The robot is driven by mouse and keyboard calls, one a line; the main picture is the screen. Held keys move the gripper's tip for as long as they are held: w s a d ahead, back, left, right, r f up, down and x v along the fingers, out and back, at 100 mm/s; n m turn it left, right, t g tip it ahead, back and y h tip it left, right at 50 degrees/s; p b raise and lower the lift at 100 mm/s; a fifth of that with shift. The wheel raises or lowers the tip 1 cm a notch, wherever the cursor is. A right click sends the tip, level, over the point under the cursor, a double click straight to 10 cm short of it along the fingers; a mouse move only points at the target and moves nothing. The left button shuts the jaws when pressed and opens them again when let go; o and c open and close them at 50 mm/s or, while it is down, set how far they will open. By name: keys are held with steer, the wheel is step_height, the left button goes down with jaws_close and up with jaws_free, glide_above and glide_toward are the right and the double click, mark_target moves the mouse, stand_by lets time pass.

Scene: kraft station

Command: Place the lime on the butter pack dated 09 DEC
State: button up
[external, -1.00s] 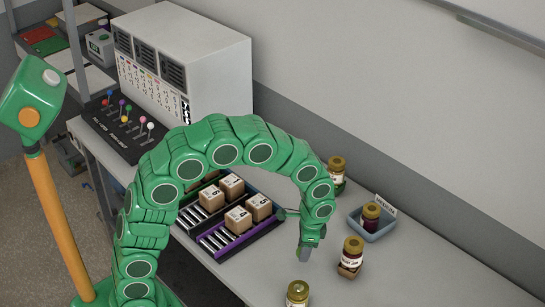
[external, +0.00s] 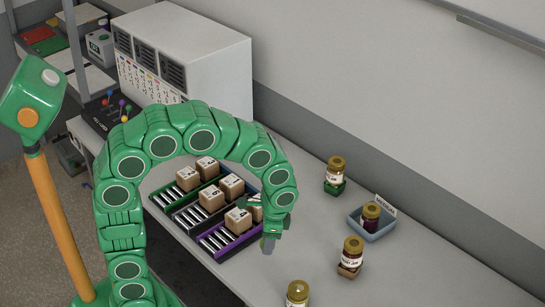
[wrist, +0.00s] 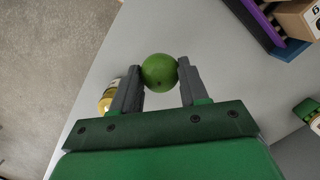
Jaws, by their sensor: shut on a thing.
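My gripper (external: 267,245) points down beside the near right end of the roller trays in the external view. In the wrist view my gripper (wrist: 160,82) is shut on a round green lime (wrist: 159,70), held between the two grey fingertips with grey tabletop below. The lime cannot be made out in the external view. I can make out no butter pack and no date reading 09 DEC in these frames.
Roller trays with a purple rail (external: 232,243) hold several cardboard boxes (external: 211,198). Another jar (external: 297,293) is at the front. Clear table lies between.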

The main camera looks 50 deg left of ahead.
steer(key=shift+s+a+r, duration=0.25)
steer(key=shift+s+r, duration=0.05)
steer(key=shift+s, duration=0.35)
steer(key=shift+s+a+r, duration=0.2)
steer(key=shift+s+r, duration=0.1)
steer(key=shift+s, duration=0.3)
